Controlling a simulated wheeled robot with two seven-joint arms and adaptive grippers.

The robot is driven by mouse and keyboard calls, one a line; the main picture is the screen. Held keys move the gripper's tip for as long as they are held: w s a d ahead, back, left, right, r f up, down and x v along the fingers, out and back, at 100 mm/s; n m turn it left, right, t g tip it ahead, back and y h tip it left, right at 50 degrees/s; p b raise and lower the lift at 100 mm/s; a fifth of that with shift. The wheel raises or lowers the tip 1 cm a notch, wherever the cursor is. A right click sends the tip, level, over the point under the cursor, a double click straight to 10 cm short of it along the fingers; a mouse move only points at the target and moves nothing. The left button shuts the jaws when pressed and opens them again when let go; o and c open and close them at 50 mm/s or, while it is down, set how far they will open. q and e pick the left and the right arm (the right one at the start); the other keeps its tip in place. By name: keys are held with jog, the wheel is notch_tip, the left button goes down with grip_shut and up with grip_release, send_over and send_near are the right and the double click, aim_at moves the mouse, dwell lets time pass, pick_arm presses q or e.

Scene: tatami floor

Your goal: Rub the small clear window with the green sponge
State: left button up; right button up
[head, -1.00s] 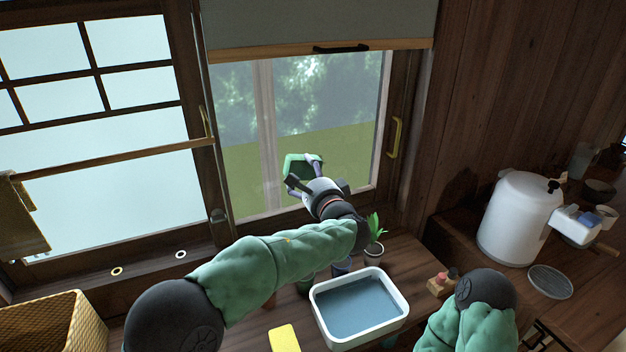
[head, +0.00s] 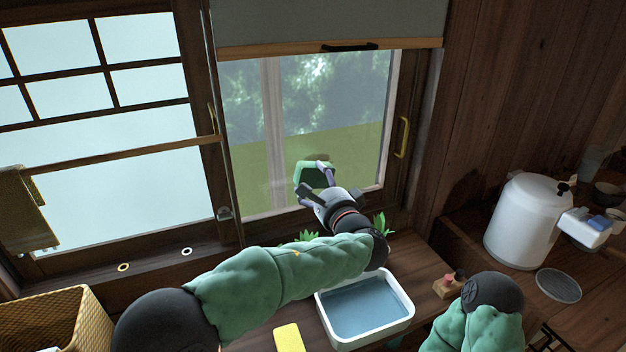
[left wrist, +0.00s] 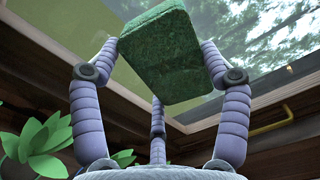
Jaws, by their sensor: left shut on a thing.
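The small clear window (head: 330,100) is the right-hand pane, with greenery behind its glass. My left gripper (head: 317,172) is in front of the lower part of this pane. Its purple fingers are shut on the green sponge (head: 318,180). In the left wrist view the dark green sponge (left wrist: 160,50) sits tilted between the fingers, with the glass (left wrist: 250,30) behind it. Whether the sponge touches the glass is not clear. My right arm shows at the lower right of the head view, but its gripper is out of the picture.
A white basin of water (head: 407,318) stands on the counter below my left arm, with a yellow block (head: 289,338) beside it. Leafy plants (head: 381,226) are near the sill. A grey blind (head: 330,22) covers the window's top. A white pot (head: 522,220) stands at right.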

pick_arm(q)
jog(key=shift+v, duration=0.8)
jog(key=shift+s, duration=0.15)
jog(key=shift+v, duration=1.4)
jog(key=shift+x, duration=3.5)
jog(key=shift+x, duration=1)
